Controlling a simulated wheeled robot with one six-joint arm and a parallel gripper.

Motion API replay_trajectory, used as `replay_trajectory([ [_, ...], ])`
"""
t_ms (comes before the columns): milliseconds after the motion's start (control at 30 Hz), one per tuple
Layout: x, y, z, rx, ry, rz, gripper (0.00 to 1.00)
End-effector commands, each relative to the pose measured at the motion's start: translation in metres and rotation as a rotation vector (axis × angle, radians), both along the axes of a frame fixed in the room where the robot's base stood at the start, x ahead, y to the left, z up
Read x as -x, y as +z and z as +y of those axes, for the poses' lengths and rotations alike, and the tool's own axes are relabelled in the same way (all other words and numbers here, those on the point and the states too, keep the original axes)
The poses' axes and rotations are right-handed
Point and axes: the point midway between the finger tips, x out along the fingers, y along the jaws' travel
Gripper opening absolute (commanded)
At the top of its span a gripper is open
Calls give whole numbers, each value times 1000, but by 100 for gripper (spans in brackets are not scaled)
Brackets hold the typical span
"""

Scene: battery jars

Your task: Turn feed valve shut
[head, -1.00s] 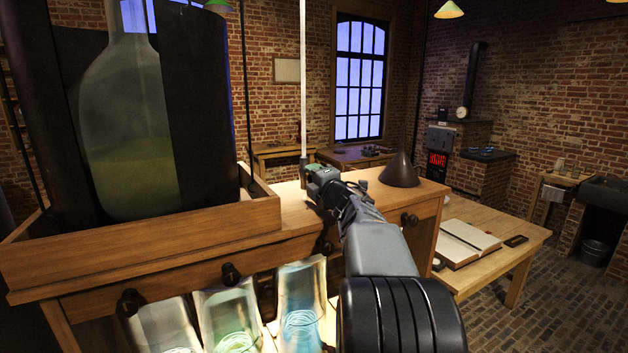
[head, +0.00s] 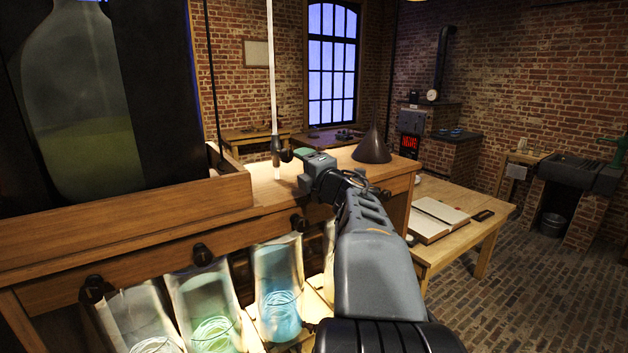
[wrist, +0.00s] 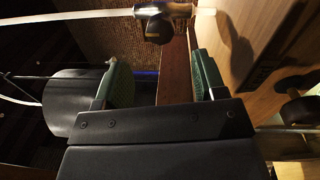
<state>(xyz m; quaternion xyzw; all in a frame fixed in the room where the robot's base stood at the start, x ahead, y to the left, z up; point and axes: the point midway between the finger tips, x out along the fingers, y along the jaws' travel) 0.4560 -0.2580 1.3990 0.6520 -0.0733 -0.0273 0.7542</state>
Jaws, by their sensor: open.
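The feed valve is a small dark fitting (head: 277,144) on a pale upright tube (head: 271,70), above the wooden bench top. In the wrist view its dark knob (wrist: 158,28) shows ahead of and between my fingers, with the pale tube running across the top. My gripper (head: 298,154) is open, with green finger pads, just right of the valve in the head view. In the wrist view the gap between the fingers (wrist: 162,72) is empty and the knob lies beyond the fingertips. The valve's exact setting cannot be told.
A large glass vessel (head: 85,100) stands in a wooden tray (head: 130,222) at left. Several glass jars, one blue (head: 280,290), stand below the bench's front edge. A dark cone (head: 373,146) sits right of my gripper. A low table (head: 470,245) holds an open book.

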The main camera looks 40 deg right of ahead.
Motion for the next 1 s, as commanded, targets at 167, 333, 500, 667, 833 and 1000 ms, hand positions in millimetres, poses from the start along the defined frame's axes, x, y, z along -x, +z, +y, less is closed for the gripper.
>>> replay_trajectory([
  [167,27,-3,3,3,-2,-1,64],
  [333,41,-3,6,2,0,-1,64],
  [500,45,-3,6,1,0,0,64],
  [667,45,-3,6,0,0,0,64],
  [833,45,-3,6,0,0,0,64],
  [1000,45,-3,6,0,0,0,64],
])
